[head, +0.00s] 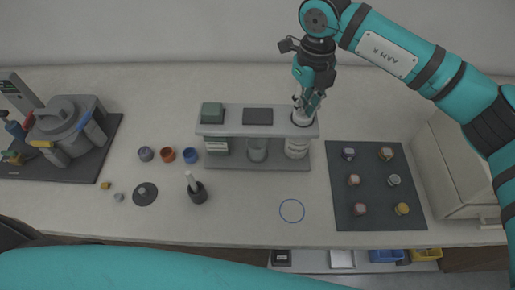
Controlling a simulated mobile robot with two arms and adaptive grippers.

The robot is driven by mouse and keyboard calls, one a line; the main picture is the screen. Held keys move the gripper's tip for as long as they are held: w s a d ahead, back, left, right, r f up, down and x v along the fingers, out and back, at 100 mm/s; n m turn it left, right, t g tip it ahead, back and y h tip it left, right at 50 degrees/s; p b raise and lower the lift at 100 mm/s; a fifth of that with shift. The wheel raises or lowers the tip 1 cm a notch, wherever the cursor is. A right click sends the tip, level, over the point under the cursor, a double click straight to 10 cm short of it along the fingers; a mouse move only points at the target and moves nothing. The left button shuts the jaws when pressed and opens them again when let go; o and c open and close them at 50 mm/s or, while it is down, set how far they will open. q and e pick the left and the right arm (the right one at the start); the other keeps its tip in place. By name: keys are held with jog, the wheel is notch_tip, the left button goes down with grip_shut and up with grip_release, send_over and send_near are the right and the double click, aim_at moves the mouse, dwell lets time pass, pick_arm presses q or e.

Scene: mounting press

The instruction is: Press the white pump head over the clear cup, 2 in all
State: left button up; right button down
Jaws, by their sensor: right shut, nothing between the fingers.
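A grey two-level stand (232,131) is at the middle of the table. A white pump head (301,119) shows at the right end of its upper level, partly hidden by my right gripper. Below it a whitish cylinder (297,150) stands on the lower level. A greyish see-through cup (257,150) stands on the lower level near the middle. My right gripper (307,104) points down at the white pump head, shut with nothing held; whether it touches the head I cannot tell. My left gripper is out of view.
A dark mat (376,222) with several small capped items lies to the right. A dark pot-like machine (68,128) stands at the far left. Small cups (167,155) and a black holder (195,192) sit left of the stand. The table around the blue ring (292,221) is clear.

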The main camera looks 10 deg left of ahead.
jog(key=shift+f+b, duration=0.45)
jog(key=shift+f, duration=0.2)
jog(key=shift+r, duration=0.25)
jog(key=shift+r+p, duration=0.85)
jog(key=shift+r, duration=1)
jog(key=shift+f, duration=0.15)
